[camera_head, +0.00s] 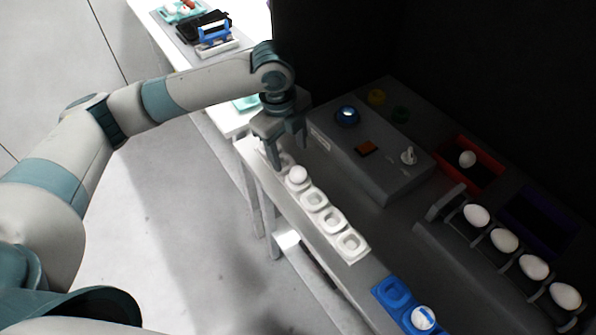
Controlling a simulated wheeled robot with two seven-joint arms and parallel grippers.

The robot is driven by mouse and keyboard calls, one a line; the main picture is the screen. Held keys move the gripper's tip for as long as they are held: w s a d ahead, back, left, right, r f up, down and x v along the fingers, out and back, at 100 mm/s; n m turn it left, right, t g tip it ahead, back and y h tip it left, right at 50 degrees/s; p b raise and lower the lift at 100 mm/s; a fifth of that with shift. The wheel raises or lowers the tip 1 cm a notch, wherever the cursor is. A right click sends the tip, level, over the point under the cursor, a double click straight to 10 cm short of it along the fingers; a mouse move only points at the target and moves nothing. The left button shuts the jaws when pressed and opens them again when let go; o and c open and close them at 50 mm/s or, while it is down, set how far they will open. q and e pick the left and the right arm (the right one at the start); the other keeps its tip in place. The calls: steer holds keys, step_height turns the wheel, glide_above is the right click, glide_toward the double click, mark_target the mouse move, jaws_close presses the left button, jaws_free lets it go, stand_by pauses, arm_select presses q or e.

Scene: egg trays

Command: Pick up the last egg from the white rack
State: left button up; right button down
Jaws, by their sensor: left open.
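A white rack (324,205) with a row of round cups lies along the near edge of the grey table. One white egg (298,175) sits in a cup toward its far end; the cups nearer me are empty. My left gripper (290,158) is open, pointing down over the far end of the rack, just beyond the egg. Its fingers hide the rack's far cups. I cannot tell whether a finger touches the egg. My right gripper is not in view.
A grey control box (370,150) with knobs stands right of the rack. Several eggs sit in a dark holder (430,235) at right. A red bin (487,176) holds one egg. A blue tray (382,293) is at the front. A white table (255,20) is behind.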

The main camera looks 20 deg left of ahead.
mark_target(296, 169)
arm_select(q)
steer(key=shift+w+d+f, duration=0.1)
steer(key=shift+w+f, duration=0.1)
steer(key=shift+f, duration=1.2)
steer(key=shift+p, duration=0.3)
steer(key=shift+d+f+p, duration=0.3)
steer(key=shift+f+p, duration=0.15)
steer(key=shift+f, duration=0.15)
steer(key=f, duration=0.2)
steer(key=f+p, duration=0.1)
steer(key=shift+w+d, duration=0.25)
steer(key=shift+d, duration=0.1)
steer(key=shift+f, duration=0.45)
steer(key=c, duration=0.7)
